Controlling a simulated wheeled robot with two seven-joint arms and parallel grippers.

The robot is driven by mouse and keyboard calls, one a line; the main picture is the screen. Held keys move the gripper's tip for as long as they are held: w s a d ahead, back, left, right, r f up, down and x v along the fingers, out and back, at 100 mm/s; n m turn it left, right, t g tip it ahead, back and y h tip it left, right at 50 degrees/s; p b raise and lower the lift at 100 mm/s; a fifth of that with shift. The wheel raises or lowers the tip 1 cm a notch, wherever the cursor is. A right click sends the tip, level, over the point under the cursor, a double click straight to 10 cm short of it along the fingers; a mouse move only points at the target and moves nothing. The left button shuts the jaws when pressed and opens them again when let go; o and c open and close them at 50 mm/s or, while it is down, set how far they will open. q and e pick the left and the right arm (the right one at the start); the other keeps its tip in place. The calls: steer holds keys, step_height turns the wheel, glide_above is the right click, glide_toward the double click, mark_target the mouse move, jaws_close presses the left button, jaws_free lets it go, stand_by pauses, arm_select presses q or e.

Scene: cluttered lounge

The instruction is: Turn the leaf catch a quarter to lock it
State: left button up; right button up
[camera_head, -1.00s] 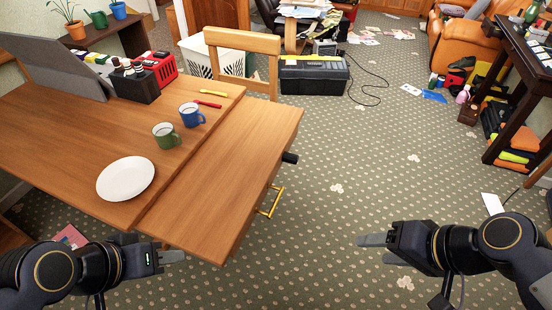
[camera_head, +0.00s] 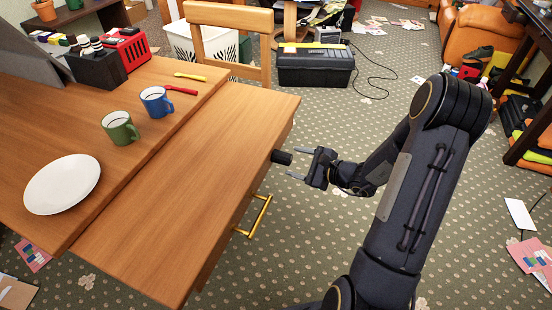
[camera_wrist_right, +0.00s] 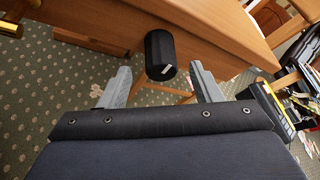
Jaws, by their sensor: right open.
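The leaf catch is a black cylindrical knob (camera_head: 282,157) on the right edge of the table's raised leaf (camera_head: 200,180). In the right wrist view the black knob (camera_wrist_right: 159,54) has a small white mark on its end face. My right gripper (camera_head: 306,164) is open, just to the right of the knob and pointing at it. In the right wrist view the knob lies beyond and between the open fingers (camera_wrist_right: 160,88), with no contact visible. My left gripper is not in view.
A brass handle (camera_head: 258,217) sits below the knob on the table side. A green mug (camera_head: 120,130), a blue mug (camera_head: 155,103) and a white plate (camera_head: 62,184) stand on the table. A chair (camera_head: 230,25) and black toolbox (camera_head: 315,68) are behind.

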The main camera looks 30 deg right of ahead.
mark_target(290, 160)
steer(key=x, duration=0.5)
steer(key=shift+w+a, duration=0.1)
steer(key=shift+w, duration=0.1)
steer(key=c, duration=1)
